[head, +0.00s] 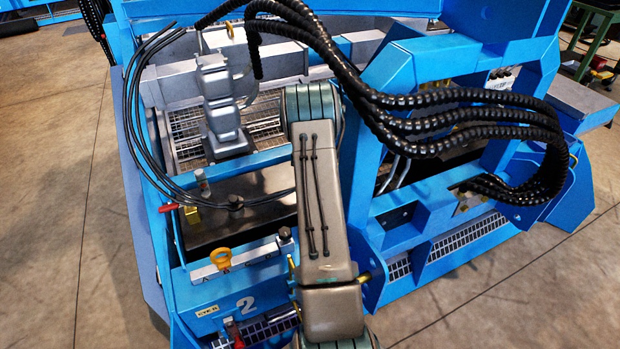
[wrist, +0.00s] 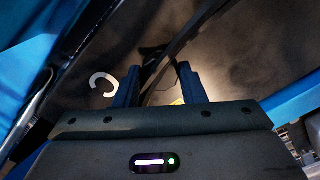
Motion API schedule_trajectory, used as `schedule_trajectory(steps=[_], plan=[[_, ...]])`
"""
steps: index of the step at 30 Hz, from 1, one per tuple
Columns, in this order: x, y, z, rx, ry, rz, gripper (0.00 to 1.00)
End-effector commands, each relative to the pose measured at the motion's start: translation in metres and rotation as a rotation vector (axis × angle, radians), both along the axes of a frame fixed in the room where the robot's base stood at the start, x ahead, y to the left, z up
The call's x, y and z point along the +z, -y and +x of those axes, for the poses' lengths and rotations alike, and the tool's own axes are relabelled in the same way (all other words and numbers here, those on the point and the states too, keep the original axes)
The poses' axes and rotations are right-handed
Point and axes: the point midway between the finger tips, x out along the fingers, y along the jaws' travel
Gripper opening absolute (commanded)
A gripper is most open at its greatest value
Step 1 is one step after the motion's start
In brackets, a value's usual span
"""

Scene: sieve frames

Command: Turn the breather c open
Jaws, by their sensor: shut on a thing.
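In the wrist view my gripper (wrist: 158,78) reaches over a dark brown surface with its two blue-black fingers either side of a dark part, breather c (wrist: 158,62). The part is in shadow and its turned position cannot be told. A white C-shaped mark (wrist: 103,85) lies on the surface just left of the fingers. In the head view my arm runs down the middle and hides the gripper and this breather.
The dark tank top (head: 262,184) carries dark knobs, one at the left (head: 235,202), and a brass block (head: 192,215) with a red handle. Black ribbed hoses (head: 460,115) arch close over my arm. Blue frame walls enclose the area.

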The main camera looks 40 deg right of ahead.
Motion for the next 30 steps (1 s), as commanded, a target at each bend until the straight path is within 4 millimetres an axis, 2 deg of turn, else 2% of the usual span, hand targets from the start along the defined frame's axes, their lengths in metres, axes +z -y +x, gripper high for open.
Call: schedule_trajectory(steps=[18,30], plan=[[0.0006,0.0008,-0.0007,0.578,0.0,0.0,0.14],[0.0005,0.0008,-0.0007,0.845,-0.001,0.0,0.14]])
